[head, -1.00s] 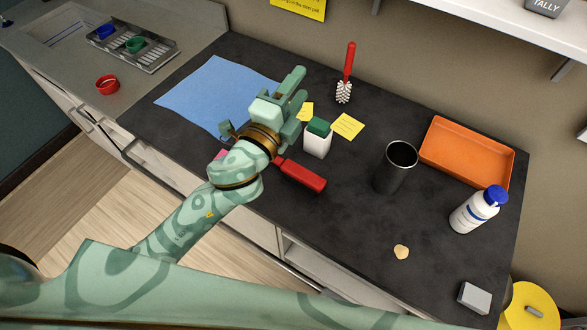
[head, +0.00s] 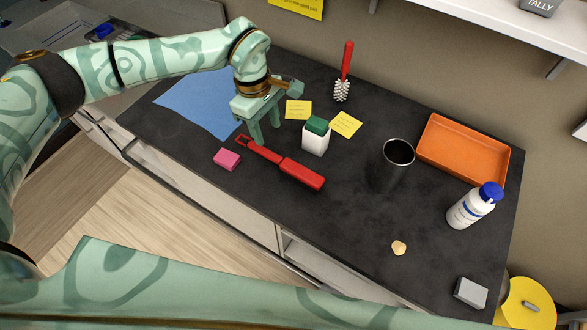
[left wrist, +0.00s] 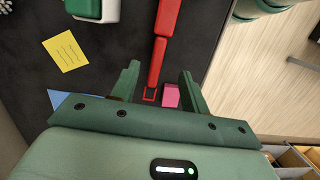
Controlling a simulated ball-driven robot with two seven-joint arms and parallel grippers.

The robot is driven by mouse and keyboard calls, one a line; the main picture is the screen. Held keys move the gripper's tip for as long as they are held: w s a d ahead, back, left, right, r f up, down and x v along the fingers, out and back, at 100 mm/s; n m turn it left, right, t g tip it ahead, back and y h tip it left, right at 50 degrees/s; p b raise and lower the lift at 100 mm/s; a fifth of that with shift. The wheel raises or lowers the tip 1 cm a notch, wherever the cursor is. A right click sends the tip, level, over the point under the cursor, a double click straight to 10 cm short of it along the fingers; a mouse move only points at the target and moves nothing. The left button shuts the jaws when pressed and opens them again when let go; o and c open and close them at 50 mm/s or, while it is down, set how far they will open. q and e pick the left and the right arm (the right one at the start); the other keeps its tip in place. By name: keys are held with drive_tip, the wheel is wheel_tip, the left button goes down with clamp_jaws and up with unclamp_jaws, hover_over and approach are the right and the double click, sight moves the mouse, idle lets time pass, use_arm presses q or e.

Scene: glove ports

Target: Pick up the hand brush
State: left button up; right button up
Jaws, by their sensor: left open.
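The red hand brush (head: 302,173) lies flat on the dark counter, its wide block to the right and its thin looped handle running up and left. In the left wrist view the hand brush (left wrist: 156,62) extends away between the fingers' directions, with the loop nearest. My left gripper (head: 266,139) is open and empty, pointing down just behind the handle in the head view. In the left wrist view my left gripper (left wrist: 158,78) has a finger on each side of the handle, apart from it. The bristles are not visible. My right gripper is out of view.
Near the handle are a pink block (head: 227,159) and a white green-topped container (head: 316,138). A red-handled dish brush (head: 343,80), dark cup (head: 398,155), orange tray (head: 465,150) and white bottle (head: 470,209) stand farther off. The counter front of the tray is mostly clear.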

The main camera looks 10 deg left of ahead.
use_arm(q)
hover_over(278, 157)
drive_tip(key=a, duration=0.2)
drive_tip(key=f, duration=0.5)
drive_tip(key=shift+w+d, duration=0.2)
drive_tip(key=shift+d, duration=0.05)
drive_tip(key=f, duration=0.2)
drive_tip(key=d+f, duration=0.1)
drive_tip(key=f, duration=0.2)
drive_tip(key=shift+s+d+f, duration=0.25)
drive_tip(key=shift+s+f, duration=0.05)
drive_tip(key=shift+f, duration=0.1)
clamp_jaws()
